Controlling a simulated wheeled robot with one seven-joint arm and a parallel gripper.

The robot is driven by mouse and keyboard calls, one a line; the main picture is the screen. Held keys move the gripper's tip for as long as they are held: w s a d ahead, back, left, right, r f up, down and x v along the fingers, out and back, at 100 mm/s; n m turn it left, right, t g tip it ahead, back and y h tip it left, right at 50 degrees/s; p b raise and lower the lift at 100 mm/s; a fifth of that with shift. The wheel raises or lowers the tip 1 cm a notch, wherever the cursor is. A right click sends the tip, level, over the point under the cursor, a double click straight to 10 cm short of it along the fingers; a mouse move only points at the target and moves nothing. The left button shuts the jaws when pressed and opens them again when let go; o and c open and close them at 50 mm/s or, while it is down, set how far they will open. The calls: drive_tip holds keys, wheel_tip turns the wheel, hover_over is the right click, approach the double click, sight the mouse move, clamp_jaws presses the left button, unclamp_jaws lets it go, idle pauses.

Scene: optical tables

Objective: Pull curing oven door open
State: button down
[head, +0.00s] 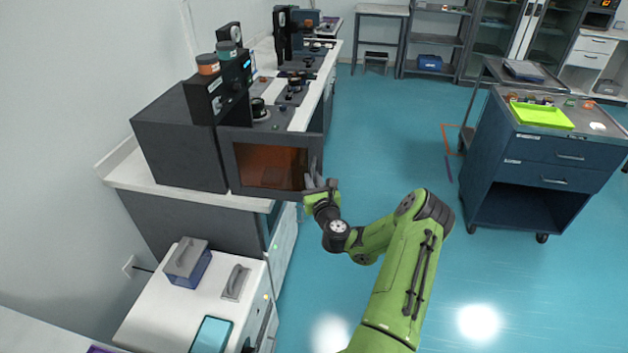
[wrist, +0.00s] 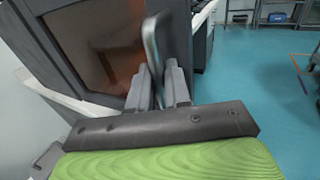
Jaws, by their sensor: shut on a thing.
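The curing oven (head: 180,135) is a dark grey box on the white bench at the left. Its door (head: 240,172), a dark frame with an amber window, shows in the head view; in the wrist view the amber window (wrist: 100,45) fills the upper left. A grey upright handle (wrist: 152,50) stands at the door's right side. My gripper (head: 314,180) is at that side, its fingers (wrist: 162,85) shut on the handle. The fingers partly hide the lower handle.
A white bench (head: 145,180) carries the oven and optical devices behind it. A nearer white cabinet (head: 160,310) holds a blue box and a tablet. A dark blue cart (head: 545,160) with a green tray stands at the right. The teal floor between is clear.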

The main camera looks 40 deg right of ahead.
drive_tip(key=shift+s+a+r, duration=0.1)
drive_tip(key=shift+s+a, duration=0.05)
drive_tip(key=shift+a, duration=0.25)
drive_tip(key=c, duration=1.3)
unclamp_jaws()
drive_tip(key=p+v, duration=0.3)
drive_tip(key=v, duration=1.2)
drive_tip(key=shift+s+a+p, duration=0.25)
drive_tip(key=shift+s+p, duration=0.1)
